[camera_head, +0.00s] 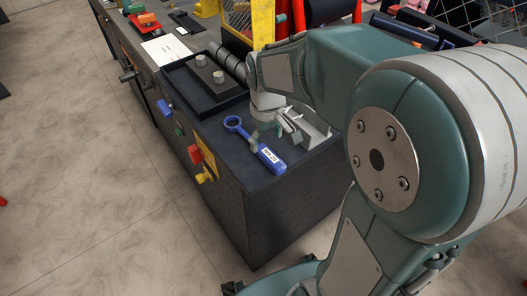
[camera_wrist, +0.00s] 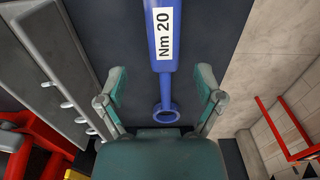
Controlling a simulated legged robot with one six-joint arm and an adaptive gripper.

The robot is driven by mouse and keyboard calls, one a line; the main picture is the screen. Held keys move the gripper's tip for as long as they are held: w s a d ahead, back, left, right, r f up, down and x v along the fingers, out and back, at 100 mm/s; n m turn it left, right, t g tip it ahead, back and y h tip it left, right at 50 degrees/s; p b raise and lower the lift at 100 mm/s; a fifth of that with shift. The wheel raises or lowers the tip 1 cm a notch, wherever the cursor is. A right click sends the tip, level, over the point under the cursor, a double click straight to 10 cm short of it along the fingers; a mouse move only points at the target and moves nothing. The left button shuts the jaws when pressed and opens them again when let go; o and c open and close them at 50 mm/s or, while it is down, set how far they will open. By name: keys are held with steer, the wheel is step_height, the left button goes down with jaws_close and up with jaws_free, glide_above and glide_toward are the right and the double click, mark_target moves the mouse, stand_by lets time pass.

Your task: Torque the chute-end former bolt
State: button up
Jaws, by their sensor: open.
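A blue torque wrench (camera_head: 268,157) lies on the dark bench top (camera_head: 232,178), its ring end towards the back left and its handle with a white label towards the front edge. In the wrist view the wrench (camera_wrist: 162,68) shows its "Nm 20" label, with the ring below. My gripper (camera_wrist: 161,75) is open and empty, with a finger on each side of the wrench, apart from it in the picture. My gripper (camera_head: 277,127) also shows above the bench, beside the wrench. I cannot tell which part is the chute-end former bolt.
A grey metal rack with pegs (camera_head: 313,133) stands right of the wrench; the wrist view shows it at left (camera_wrist: 58,75). A black tray (camera_head: 197,98) with two grey cylinders lies behind. Coloured knobs, including a red one (camera_head: 195,154), stick out from the bench front. The floor (camera_head: 95,200) at left is clear.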

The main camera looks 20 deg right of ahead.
mark_target(263, 149)
steer(key=f, duration=0.4)
steer(key=shift+w+a+f, duration=0.1)
steer(key=shift+a, duration=0.2)
jaws_close()
